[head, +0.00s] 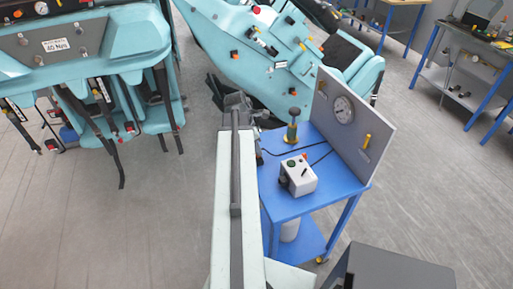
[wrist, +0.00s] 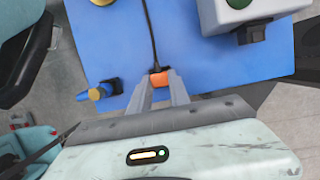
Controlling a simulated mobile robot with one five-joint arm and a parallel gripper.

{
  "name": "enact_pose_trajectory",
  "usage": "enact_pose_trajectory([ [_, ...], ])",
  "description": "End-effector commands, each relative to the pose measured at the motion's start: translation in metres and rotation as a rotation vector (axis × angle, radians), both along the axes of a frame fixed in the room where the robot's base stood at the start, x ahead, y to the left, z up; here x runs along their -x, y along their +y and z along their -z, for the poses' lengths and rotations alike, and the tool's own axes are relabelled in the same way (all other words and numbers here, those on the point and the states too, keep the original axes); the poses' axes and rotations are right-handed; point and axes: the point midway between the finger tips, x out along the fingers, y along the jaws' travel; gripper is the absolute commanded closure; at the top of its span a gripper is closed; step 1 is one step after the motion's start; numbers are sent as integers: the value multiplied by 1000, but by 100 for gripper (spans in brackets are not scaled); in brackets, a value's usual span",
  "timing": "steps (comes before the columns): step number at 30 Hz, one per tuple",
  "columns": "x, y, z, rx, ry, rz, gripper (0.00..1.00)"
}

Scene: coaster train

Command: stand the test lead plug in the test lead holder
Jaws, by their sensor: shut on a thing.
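My gripper (wrist: 160,84) is shut on the orange test lead plug (wrist: 158,77) in the wrist view. The plug's black cable runs from it up across the blue cart top. A small blue cylinder with a brass-coloured end (wrist: 96,94) is left of the plug, at the cart's edge. It may be the test lead holder, but I cannot tell for sure. My gripper and the plug are apart from it. In the head view my arm hides the plug and that edge.
The blue cart (head: 320,192) carries a white box (head: 300,176) with buttons, a brass fitting with a black knob (head: 292,125) and an upright grey panel (head: 362,140) with a gauge. Turquoise train cars (head: 270,55) stand behind and left. Grey floor lies open at left.

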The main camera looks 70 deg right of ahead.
Motion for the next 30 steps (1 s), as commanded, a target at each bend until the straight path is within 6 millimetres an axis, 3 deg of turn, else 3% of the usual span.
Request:
enact_pose_trajectory([
  [30, -1, 0, 19, 0, 0, -1, 100],
])
